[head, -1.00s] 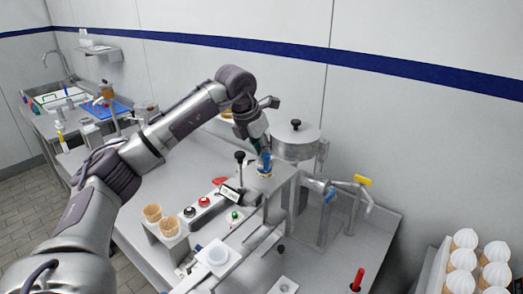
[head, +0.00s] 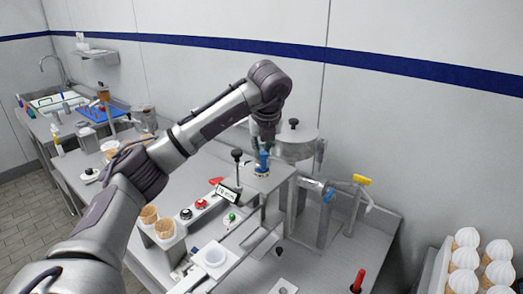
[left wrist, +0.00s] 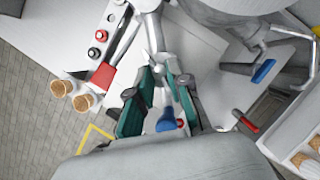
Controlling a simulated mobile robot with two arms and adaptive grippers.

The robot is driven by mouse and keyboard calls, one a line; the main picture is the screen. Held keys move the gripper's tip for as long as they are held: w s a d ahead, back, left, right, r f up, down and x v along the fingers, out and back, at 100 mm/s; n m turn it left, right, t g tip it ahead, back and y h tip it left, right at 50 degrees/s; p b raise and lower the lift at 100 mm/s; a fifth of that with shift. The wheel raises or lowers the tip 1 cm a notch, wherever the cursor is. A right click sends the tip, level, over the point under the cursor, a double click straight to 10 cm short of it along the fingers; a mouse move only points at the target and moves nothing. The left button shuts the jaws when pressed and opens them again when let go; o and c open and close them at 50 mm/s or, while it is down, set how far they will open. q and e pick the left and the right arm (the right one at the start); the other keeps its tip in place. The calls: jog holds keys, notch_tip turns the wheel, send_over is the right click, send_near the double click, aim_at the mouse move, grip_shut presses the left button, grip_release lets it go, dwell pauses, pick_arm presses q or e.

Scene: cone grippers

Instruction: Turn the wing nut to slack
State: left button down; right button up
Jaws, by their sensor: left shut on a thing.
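My left gripper (head: 261,150) points down over the flat-topped metal housing (head: 266,180) at the middle of the bench. In the left wrist view its dark teal fingers (left wrist: 161,72) come together on a small silvery piece (left wrist: 157,57), which looks like the wing nut. The fingers hide much of it, and its turn angle cannot be read. A blue part (head: 264,160) shows right at the fingers in the head view. A blue part (left wrist: 166,121) also shows between the fingers in the left wrist view. My right gripper is in neither view.
A lidded metal pot (head: 297,146) stands close behind the gripper. A blue-tipped lever (head: 328,194) and a yellow-ended handle (head: 361,179) are to the right. White-topped cones (head: 466,237) stand at far right.

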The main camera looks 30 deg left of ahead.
pick_arm(q)
jog(key=shift+w+d+r+n+g+y, duration=0.1)
jog(key=shift+n+g+y, duration=0.15)
jog(key=shift+n, duration=0.7)
jog(key=shift+w+n+g+y, duration=0.15)
jog(key=shift+n+g, duration=0.2)
jog(key=shift+n, duration=0.6)
jog(key=c, duration=1.4)
grip_release()
jog(key=shift+o, duration=0.2)
jog(key=v, duration=1.2)
